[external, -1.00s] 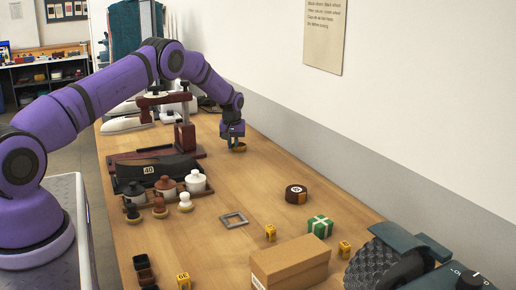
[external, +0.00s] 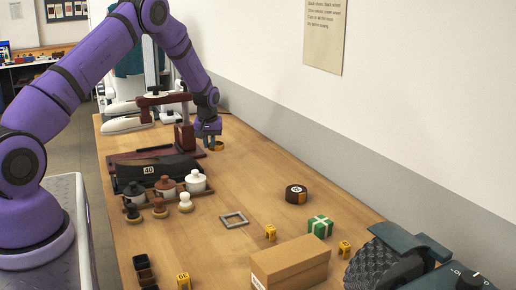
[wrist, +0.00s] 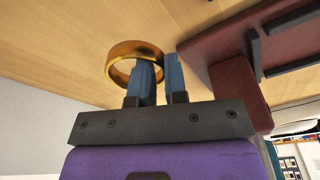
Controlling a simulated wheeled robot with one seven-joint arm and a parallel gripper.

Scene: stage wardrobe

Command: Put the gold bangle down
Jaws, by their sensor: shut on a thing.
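The gold bangle (external: 217,147) is at my gripper (external: 210,144), over the far part of the wooden table. In the wrist view, the bangle (wrist: 121,48) is a shiny gold ring. My gripper (wrist: 160,78) is shut on one side of its band, with the blue fingers on either side, and the rest of the ring sticks out to the left. The wooden table top shows behind it. I cannot tell whether the bangle touches the table.
A dark red wooden stand (external: 184,138) is close to the left of my gripper. It also fills the right of the wrist view (wrist: 225,75). A black shoe (external: 157,171), lidded pots (external: 195,181) and a round brown tin (external: 296,194) are nearer. Bare table lies between gripper and tin.

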